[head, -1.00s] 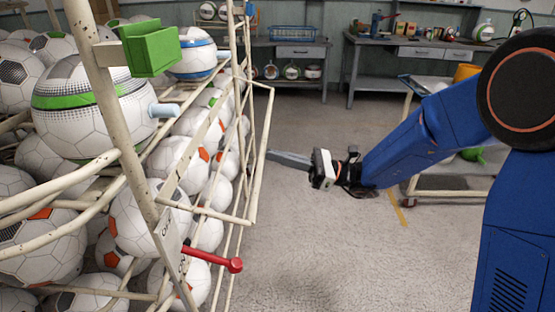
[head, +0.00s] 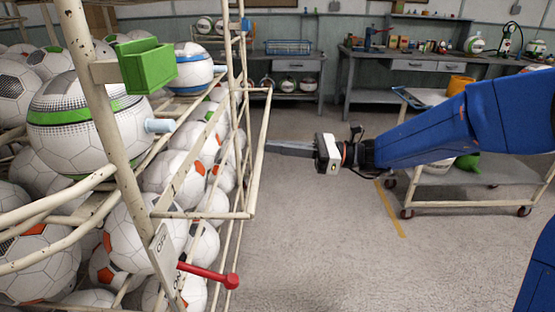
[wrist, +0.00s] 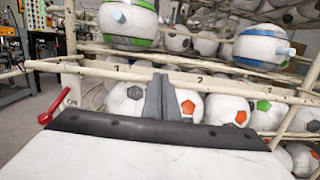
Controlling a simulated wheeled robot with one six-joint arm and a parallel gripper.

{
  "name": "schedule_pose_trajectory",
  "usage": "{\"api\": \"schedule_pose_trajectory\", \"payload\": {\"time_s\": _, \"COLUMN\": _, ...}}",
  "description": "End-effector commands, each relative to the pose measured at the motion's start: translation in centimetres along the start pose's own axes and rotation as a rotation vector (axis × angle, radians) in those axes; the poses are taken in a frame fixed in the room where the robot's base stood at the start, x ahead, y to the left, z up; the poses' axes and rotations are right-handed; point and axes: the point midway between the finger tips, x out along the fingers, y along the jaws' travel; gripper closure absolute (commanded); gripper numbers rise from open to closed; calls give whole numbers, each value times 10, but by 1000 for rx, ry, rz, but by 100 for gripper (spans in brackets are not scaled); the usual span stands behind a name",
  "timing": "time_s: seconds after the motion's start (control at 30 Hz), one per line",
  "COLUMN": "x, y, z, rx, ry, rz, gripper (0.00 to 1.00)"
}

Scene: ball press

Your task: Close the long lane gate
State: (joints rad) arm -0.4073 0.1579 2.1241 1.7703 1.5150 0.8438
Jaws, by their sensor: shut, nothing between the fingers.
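The long lane gate (head: 259,157) looks like a cream tube frame standing out from the right side of the ball rack in the head view. Its long bar also crosses the wrist view (wrist: 235,87). My gripper (head: 270,147) is shut and empty, pointing left with its tips at or very near the outer bar. In the wrist view the shut fingers (wrist: 162,82) overlap the bar in front of the balls. I cannot tell whether they touch it.
The rack holds many white footballs (head: 175,172). A red lever (head: 212,275) sticks out low by an ON/OFF label, and a green box (head: 148,65) sits on the post. A trolley (head: 455,190) stands at right. The floor between is clear.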

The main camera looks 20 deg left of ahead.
Motion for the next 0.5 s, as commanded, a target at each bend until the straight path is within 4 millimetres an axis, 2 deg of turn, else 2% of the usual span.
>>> {"api": "schedule_pose_trajectory", "payload": {"time_s": 0.03, "x": 3, "y": 1, "z": 13, "rx": -11, "ry": 35, "rz": 2, "gripper": 100}}
{"api": "schedule_pose_trajectory", "payload": {"time_s": 0.27, "x": 16, "y": 2, "z": 53, "rx": -11, "ry": 232, "rz": 4, "gripper": 100}}
{"api": "schedule_pose_trajectory", "payload": {"time_s": 0.5, "x": 40, "y": 2, "z": 95, "rx": -10, "ry": 455, "rz": 5, "gripper": 100}}
